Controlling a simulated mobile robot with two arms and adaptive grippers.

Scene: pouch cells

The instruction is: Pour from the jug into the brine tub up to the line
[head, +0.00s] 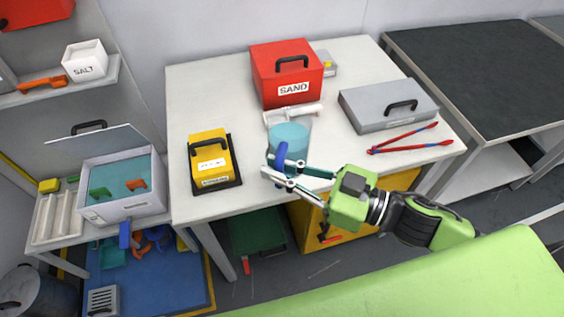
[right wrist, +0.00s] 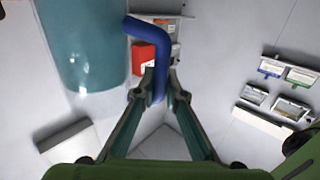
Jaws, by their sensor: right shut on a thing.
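The jug (head: 290,138) is clear, holds teal liquid and stands upright at the front of the white table. Its blue handle (head: 282,153) faces my right gripper (head: 272,166), whose fingers are shut on it. In the right wrist view the handle (right wrist: 150,30) passes between the fingertips (right wrist: 159,92), and the jug's teal side (right wrist: 85,45) fills the upper left. The pale tub (head: 125,205) at the left has its lid raised and holds teal liquid, with green and orange pieces in it. I cannot make out a fill line. My left gripper is not in view.
The white table (head: 215,90) also bears a yellow case (head: 211,155), a red SAND box (head: 286,75), a grey case (head: 388,104) and red pliers-like tongs (head: 405,140). A gap separates this table from the tub's lower stand. A SALT box (head: 85,62) is on a shelf.

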